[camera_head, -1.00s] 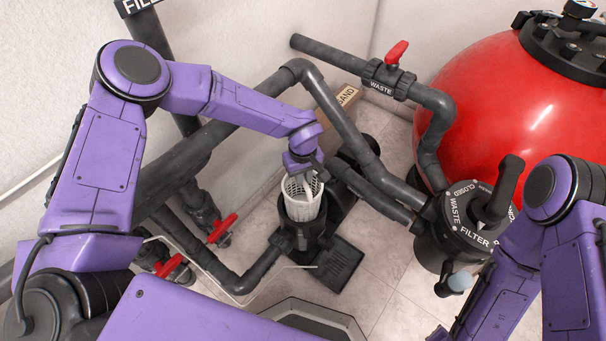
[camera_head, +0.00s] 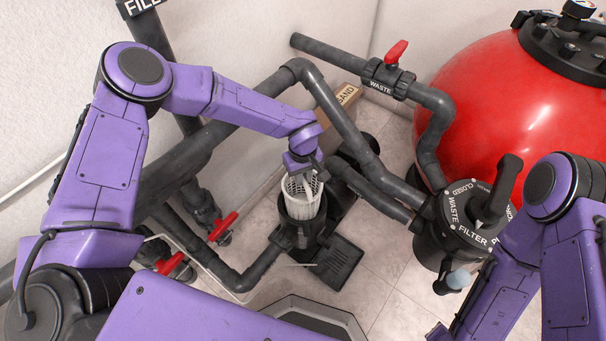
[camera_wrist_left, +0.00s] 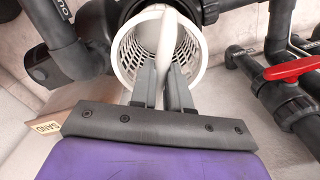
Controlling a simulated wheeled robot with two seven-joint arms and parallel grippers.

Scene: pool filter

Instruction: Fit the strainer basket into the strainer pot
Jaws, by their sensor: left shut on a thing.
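The white perforated strainer basket (camera_head: 302,205) is at the mouth of the black strainer pot (camera_head: 299,233). Its upper part stands above the pot's rim. Its lower end is hidden by the pot, so how deep it sits cannot be told. My left gripper (camera_head: 309,177) is above the basket, shut on its white handle. The left wrist view shows the two fingertips (camera_wrist_left: 163,78) on the handle, with the basket wall (camera_wrist_left: 191,48) around and beyond them. My right arm is at the right, but its gripper is not in view.
Dark pipes (camera_head: 338,122) run behind and right of the pot. A multiport valve (camera_head: 470,225) and a red tank (camera_head: 500,100) stand at the right. Red-handled valves (camera_head: 222,227) are at the left. Bare floor tiles (camera_head: 390,270) lie right of the pot.

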